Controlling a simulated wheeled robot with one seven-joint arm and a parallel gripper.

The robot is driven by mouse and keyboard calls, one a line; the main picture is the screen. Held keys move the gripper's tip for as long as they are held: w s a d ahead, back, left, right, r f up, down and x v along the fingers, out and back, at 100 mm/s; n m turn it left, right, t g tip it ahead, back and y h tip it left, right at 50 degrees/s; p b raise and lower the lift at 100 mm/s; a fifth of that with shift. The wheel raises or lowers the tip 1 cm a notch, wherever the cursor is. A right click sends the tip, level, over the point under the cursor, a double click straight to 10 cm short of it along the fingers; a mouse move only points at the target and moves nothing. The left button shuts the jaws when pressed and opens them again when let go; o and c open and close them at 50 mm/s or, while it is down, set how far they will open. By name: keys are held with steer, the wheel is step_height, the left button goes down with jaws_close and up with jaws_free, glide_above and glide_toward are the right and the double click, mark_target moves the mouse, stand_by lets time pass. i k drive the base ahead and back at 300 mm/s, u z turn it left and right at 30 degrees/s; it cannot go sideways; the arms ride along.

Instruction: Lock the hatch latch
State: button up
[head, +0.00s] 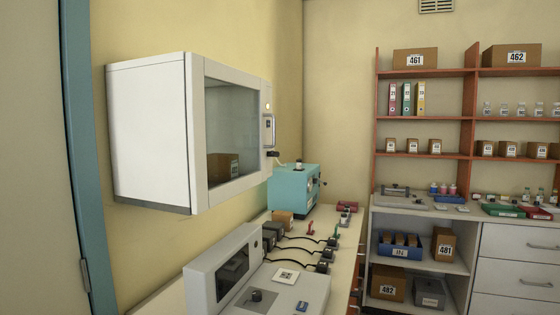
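The white incubator (150,130) hangs on the yellow wall at the left. Its glazed hatch (195,140) faces right and looks shut against the body. A grey upright handle (269,131) sits on the hatch's far right edge. A small dark piece, seemingly the latch (273,154), sticks out just below the handle; it is too small to tell which way it is turned. A box is visible behind the glass. My gripper is not in view.
A bench below the incubator holds a grey instrument (225,265), a teal machine (292,188) and several cabled devices. An orange shelf unit (470,100) and white drawers (520,245) stand at the right. A blue door frame (78,150) is at the left.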

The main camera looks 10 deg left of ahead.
mark_target(272, 153)
steer(key=z, duration=0.2)
steer(key=k, duration=0.1)
steer(key=z, duration=0.8)
steer(key=i, duration=1.6)
steer(key=u, duration=1.65)
